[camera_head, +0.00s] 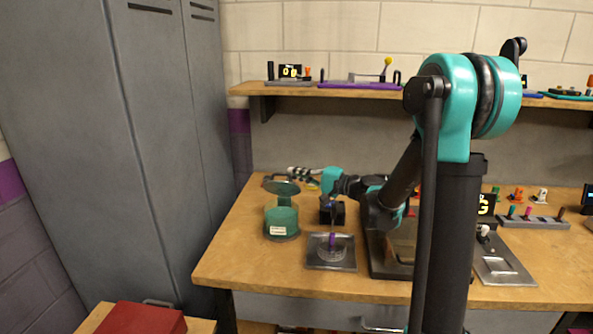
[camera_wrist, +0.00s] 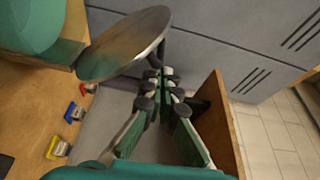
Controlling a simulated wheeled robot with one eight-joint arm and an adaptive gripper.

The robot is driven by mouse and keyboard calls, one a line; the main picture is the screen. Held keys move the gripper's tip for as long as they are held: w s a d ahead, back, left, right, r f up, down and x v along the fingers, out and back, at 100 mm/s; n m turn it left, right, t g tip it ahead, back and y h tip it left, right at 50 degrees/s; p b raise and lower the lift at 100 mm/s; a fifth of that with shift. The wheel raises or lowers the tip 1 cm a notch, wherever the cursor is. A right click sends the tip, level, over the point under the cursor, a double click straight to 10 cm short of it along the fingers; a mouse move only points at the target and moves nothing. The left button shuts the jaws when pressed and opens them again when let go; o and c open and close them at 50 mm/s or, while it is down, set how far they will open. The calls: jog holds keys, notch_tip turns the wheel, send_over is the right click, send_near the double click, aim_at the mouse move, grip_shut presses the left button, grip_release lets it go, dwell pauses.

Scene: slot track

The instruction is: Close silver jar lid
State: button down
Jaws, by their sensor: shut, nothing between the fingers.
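The jar (camera_head: 281,222) is a squat teal container with a pale label, standing near the left end of the workbench. Its round silver lid (camera_head: 282,187) is raised above the jar mouth, so the jar is open. In the wrist view the lid (camera_wrist: 125,45) is a tilted metallic disc at upper left, and part of the teal jar (camera_wrist: 28,22) shows in the corner. My gripper (camera_wrist: 162,78) is shut and empty, its fingertips just beside the lid's rim; I cannot tell whether they touch. In the head view my gripper (camera_head: 301,173) is behind the lid, partly hidden.
A metal tray with a clear dish (camera_head: 331,252) and a small black box (camera_head: 332,211) stand right of the jar. A shelf (camera_head: 300,89) runs along the wall. Grey lockers (camera_head: 150,130) stand left of the bench. Small coloured pieces (camera_wrist: 73,112) lie on the bench.

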jog(key=shift+s+f, duration=0.2)
jog(key=shift+s, duration=0.35)
